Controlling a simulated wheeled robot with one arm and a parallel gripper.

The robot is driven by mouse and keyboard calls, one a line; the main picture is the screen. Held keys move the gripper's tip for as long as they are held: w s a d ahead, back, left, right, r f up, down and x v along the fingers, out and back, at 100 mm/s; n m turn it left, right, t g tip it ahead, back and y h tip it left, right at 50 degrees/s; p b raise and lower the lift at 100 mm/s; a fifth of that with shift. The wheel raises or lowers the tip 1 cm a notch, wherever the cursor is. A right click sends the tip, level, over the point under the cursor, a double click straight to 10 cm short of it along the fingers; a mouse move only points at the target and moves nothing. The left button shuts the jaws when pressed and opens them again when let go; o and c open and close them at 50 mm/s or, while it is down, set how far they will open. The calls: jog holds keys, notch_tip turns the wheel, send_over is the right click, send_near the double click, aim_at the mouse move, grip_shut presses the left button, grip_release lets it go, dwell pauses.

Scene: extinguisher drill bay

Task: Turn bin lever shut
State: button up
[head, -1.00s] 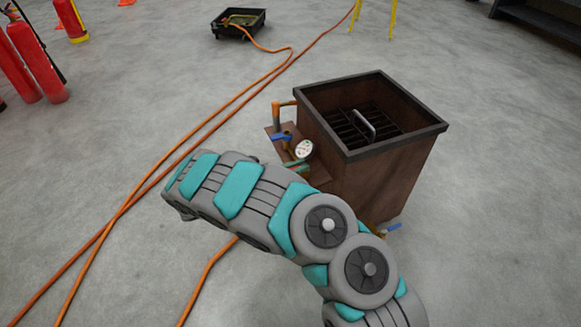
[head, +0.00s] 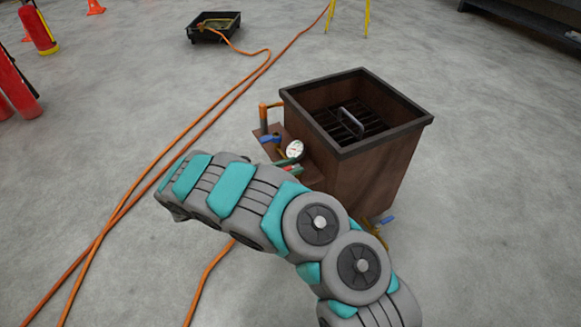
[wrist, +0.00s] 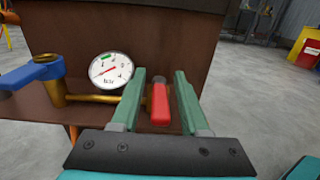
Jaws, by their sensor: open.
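The brown burn bin (head: 365,180) stands on the floor, with a dark rim, a grate and a handle inside. A red lever (wrist: 160,104) points toward me from a brass pipe on the bin's side. My gripper (wrist: 160,73) is open, its two green fingers on either side of the red lever with gaps showing. A blue lever (wrist: 32,75) sits on a brass valve to the left. A round white gauge (wrist: 111,70) is between them and also shows in the head view (head: 295,149). My arm hides most of the gripper in the head view.
Another blue lever (head: 386,219) is low at the bin's right foot. Orange hoses (head: 150,178) run along the floor to a black tray (head: 214,27). Red extinguishers (head: 38,28) stand at upper left. The floor right of the bin is clear.

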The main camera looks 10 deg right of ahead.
jog(key=shift+o, duration=0.2)
jog(key=shift+a, duration=0.1)
jog(key=v, duration=0.7)
jog(key=shift+s+a, duration=0.15)
jog(key=shift+a, duration=0.15)
